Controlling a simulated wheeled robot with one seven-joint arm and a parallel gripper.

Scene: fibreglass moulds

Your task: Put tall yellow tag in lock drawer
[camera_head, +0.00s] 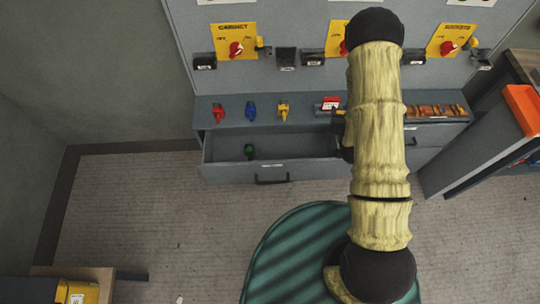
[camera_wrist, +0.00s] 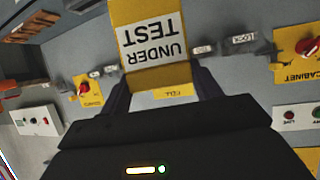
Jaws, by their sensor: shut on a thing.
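A tall yellow tag (camera_wrist: 150,14) with a white "UNDER TEST" label, upside down in the wrist view, is held between the fingers of my gripper (camera_wrist: 163,88). My gripper is shut on it. In the head view my arm hides most of the gripper, and I cannot make out the held tag there. The open drawer (camera_head: 273,174) below the counter holds a small green padlock (camera_head: 249,152) at its left. My gripper is near the counter, towards the right end of this drawer. I cannot read a label on the drawer.
A red padlock (camera_head: 219,114), a blue one (camera_head: 251,110) and a yellow one (camera_head: 283,110) stand on the counter (camera_head: 235,102). A red-and-white item (camera_head: 331,102) lies beside my arm. Yellow switch panels (camera_head: 235,41) line the wall above. The drawer's middle looks clear.

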